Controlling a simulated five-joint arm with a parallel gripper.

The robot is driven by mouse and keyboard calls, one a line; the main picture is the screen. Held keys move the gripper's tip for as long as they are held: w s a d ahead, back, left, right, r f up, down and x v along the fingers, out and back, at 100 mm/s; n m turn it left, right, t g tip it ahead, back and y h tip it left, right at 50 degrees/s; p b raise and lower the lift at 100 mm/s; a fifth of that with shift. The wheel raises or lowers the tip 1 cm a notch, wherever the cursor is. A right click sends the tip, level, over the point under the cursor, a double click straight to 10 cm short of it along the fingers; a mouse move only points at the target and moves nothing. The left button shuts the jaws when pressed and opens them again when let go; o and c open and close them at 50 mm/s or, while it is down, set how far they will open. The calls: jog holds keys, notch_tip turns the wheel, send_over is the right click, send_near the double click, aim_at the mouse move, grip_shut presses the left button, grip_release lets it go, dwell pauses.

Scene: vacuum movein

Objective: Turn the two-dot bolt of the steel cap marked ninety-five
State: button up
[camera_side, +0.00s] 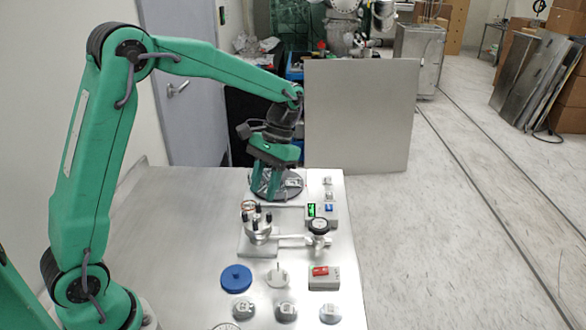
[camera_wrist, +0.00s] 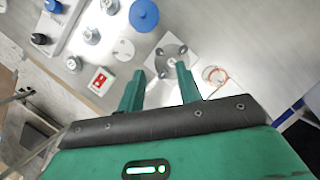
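Several small steel caps stand in a row at the near end of the table in the side view, among them a left cap (camera_side: 242,308), a middle cap (camera_side: 286,311) and a right cap (camera_side: 329,312). Their markings are too small to read, so I cannot tell which is ninety-five, nor see a two-dot bolt. My gripper (camera_side: 275,172) points down at the table's far end, over a dark round disc (camera_side: 265,190). In the wrist view my gripper (camera_wrist: 159,80) has its two green fingers apart with nothing held between them. A steel round fixture (camera_wrist: 172,57) lies just beyond the fingertips.
A steel chamber with dark posts (camera_side: 257,230) and a black-faced gauge (camera_side: 319,227) stand mid-table. A blue disc (camera_side: 236,277), a white disc (camera_side: 278,276) and a red switch box (camera_side: 325,277) lie nearer. The table's left part is clear. A grey panel (camera_side: 360,115) stands behind.

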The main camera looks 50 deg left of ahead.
aim_at(255, 220)
jog(key=s+m+t, duration=0.1)
jog(key=m, duration=0.5)
jog(key=s+m+t, duration=0.1)
jog(key=m, duration=0.5)
jog(key=s+m+t, duration=0.1)
jog(key=m, duration=0.5)
jog(key=shift+r+t, duration=0.2)
jog(key=shift+t, duration=0.1)
jog(key=m, duration=0.4)
jog(key=m+t, duration=0.1)
jog(key=m, duration=0.1)
jog(key=shift+s, duration=0.4)
jog(key=shift+f, duration=0.15)
jog(key=shift+w+d+f, duration=0.1)
jog(key=shift+f, duration=3.65)
grip_shut()
